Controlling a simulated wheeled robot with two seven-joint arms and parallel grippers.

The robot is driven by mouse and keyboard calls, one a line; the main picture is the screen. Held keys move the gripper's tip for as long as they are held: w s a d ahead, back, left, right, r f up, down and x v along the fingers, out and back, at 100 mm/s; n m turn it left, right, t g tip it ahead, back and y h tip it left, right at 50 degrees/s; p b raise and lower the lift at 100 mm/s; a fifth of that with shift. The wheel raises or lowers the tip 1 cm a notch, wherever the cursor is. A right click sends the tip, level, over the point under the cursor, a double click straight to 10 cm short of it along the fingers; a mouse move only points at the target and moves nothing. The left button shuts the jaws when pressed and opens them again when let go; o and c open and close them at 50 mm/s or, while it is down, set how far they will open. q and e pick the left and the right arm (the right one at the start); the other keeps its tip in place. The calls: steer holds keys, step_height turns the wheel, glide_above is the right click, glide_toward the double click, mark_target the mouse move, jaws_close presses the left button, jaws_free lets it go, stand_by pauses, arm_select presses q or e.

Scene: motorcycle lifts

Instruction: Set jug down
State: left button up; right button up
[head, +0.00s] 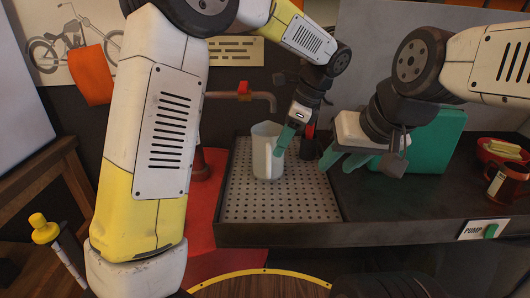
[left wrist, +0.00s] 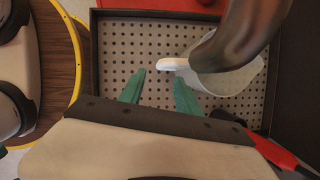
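A whitish jug (head: 266,152) stands upright on the perforated metal tray (head: 240,205). In the left wrist view the jug (left wrist: 232,80) is partly hidden by a brown pipe above it. My left gripper (head: 287,140) is beside the jug's right side in the head view. In the left wrist view its green fingers (left wrist: 160,80) are apart, with only the tray between them; a pale part of the jug lies just beyond the right fingertip. My right gripper (head: 341,160) hangs right of the tray, its green fingers apart and empty.
A copper pipe tap (head: 240,96) with a red part is on the wall behind the jug. The tray's front is clear.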

mark_target(269, 176)
arm_select(q)
steer(key=x, duration=0.9)
steer(key=shift+f, duration=0.1)
steer(key=shift+c, duration=0.4)
steer(key=shift+w, duration=0.1)
jaws_close()
stand_by(0.8)
